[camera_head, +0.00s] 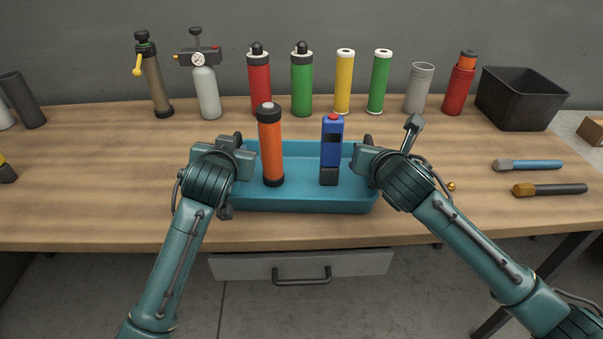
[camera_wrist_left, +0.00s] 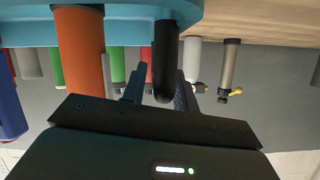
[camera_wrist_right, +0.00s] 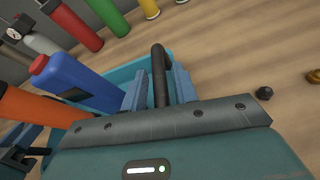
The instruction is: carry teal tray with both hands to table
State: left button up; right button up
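The teal tray (camera_head: 305,201) is level over the wooden table near its front edge; I cannot tell whether it rests or hovers slightly. An orange cylinder (camera_head: 270,150) with a dark base and a blue device (camera_head: 331,145) with a red button stand upright in it. My left gripper (camera_head: 236,146) is shut on the dark handle at the tray's left end, and that handle shows in the left wrist view (camera_wrist_left: 165,58). My right gripper (camera_head: 368,146) is shut on the right-end handle, which shows between its fingers in the right wrist view (camera_wrist_right: 159,75).
Several bottles and canisters stand along the back, including a red one (camera_head: 259,80) and a green one (camera_head: 302,85). A black bin (camera_head: 520,98) is at the back right. Two brush-like tools (camera_head: 530,165) lie on the right. The table (camera_head: 95,190) is clear left of the tray.

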pick_arm(q)
grip_shut()
pick_arm(e)
grip_shut()
pick_arm(q)
jog(key=shift+r, duration=0.15)
pick_arm(e)
jog(key=shift+r, duration=0.15)
